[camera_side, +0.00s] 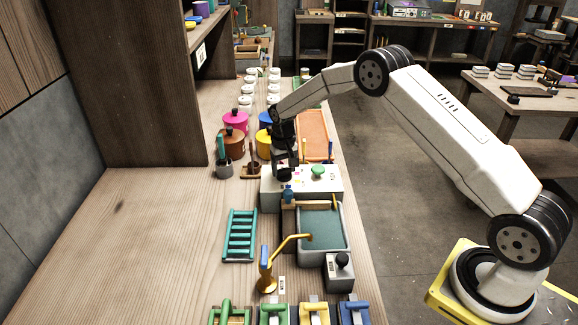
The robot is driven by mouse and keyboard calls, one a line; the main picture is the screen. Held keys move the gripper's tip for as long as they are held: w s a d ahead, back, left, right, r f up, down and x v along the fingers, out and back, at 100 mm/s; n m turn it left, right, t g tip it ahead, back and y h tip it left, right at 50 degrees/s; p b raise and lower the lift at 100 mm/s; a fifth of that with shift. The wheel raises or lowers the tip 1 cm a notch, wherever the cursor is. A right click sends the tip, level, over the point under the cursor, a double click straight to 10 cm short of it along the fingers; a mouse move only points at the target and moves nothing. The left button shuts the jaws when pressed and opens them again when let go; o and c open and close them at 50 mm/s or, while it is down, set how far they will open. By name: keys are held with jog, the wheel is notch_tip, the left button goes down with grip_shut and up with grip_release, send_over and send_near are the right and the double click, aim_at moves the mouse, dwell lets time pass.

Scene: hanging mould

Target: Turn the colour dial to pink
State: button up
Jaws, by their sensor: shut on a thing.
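A pale control box (325,185) stands on the wooden bench near the middle of the side view. A green knob (318,171) sits on its top at the right, and small coloured marks show on its top at the left. My gripper (284,172) points down over the left part of the box top. It is shut on a dark dial (284,178) there. The gripper covers part of the dial, and I cannot tell which colour the dial points to.
A grey basin (347,235) with a yellow spout (285,246) stands in front of the box. A teal rack (240,236) lies at left. Pink (235,121), brown and yellow pots stand behind, beside an orange tray (313,130). The bench at far left is clear.

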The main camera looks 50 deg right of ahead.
aim_at(284, 169)
dwell(0.3)
jog(key=o, duration=1.2)
jog(key=shift+o, duration=0.2)
jog(key=shift+r, duration=0.15)
jog(key=shift+r, duration=3.8)
jog(key=shift+r, duration=0.1)
